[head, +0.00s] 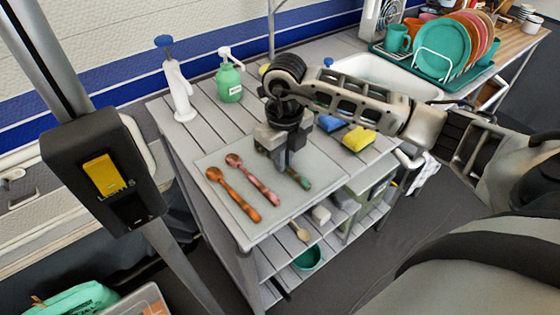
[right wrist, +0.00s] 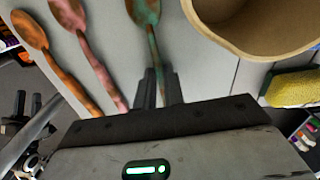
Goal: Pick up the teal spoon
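The teal spoon (right wrist: 150,35), teal with brown wooden patches, lies on the pale board. In the right wrist view its bowl points away and its handle runs between my fingers. My right gripper (right wrist: 160,88) has its fingers close together on both sides of this handle, and it looks shut on it. In the head view my right gripper (head: 281,160) points down at the board and hides most of the spoon; a short end (head: 300,180) shows.
A pink spoon (head: 252,179) and an orange spoon (head: 233,194) lie to the left. A beige round vessel (right wrist: 255,40) stands close right of the teal spoon. Sponges (head: 358,139), a green soap bottle (head: 229,82) and a white bottle (head: 178,90) are around the board.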

